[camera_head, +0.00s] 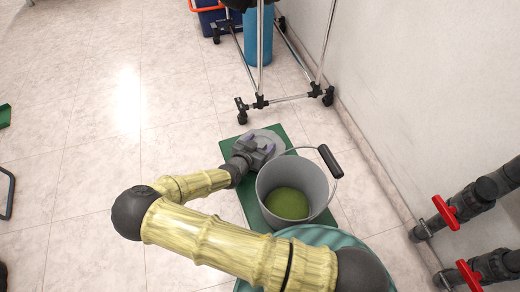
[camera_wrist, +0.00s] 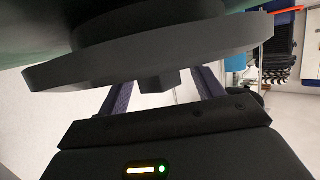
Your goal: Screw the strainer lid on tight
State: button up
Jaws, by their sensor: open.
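A grey round part (camera_head: 272,136), which looks like the strainer lid, sits on the green board (camera_head: 238,188) in the head view, partly hidden by my gripper (camera_head: 258,145). In the wrist view the lid (camera_wrist: 75,72) is a wide dark disc close in front of my gripper (camera_wrist: 162,88). A small block-shaped tab on the disc shows between the two blue-purple fingers. The fingers stand apart on either side of the tab, and I see a gap to each. Whether the lid is seated or threaded cannot be told.
A grey bucket (camera_head: 266,190) with green contents stands beside my gripper, its handle tipped right. A teal rounded body (camera_head: 325,236) lies under my arm. Pipes with red valve handles (camera_head: 446,212) are at the right. A wheeled metal rack (camera_head: 262,85) stands behind.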

aim_at(260, 143)
jog(key=shift+c, duration=0.2)
jog(key=c, duration=1.2)
notch_tip(260, 143, up, 10)
jog(key=p, duration=0.4)
jog(key=shift+p, duration=0.3)
jog(key=shift+r, duration=0.1)
jog(key=w+d+r+n+y+p, duration=0.1)
jog(key=d+r+p, duration=0.3)
jog(key=r+p, duration=0.55)
jog(key=w+d+r+t+y+p, duration=0.1)
jog(key=d+r+p, duration=0.3)
jog(key=r+p, duration=0.55)
jog(key=w+d+r+n+p, duration=0.1)
jog(key=d+r+p, duration=0.3)
jog(key=r+p, duration=0.55)
jog(key=s+d+r+n+y+p, duration=0.1)
jog(key=r+n+y+p, duration=0.1)
jog(key=r+p, duration=1)
jog(key=s+d+r+n+y+p, duration=0.1)
jog(key=s+d+r+y+p, duration=0.1)
jog(key=r+p, duration=1)
jog(key=p, duration=0.5)
jog(key=shift+d+n+t+y, duration=0.15)
jog(key=shift+n+t+y, duration=0.25)
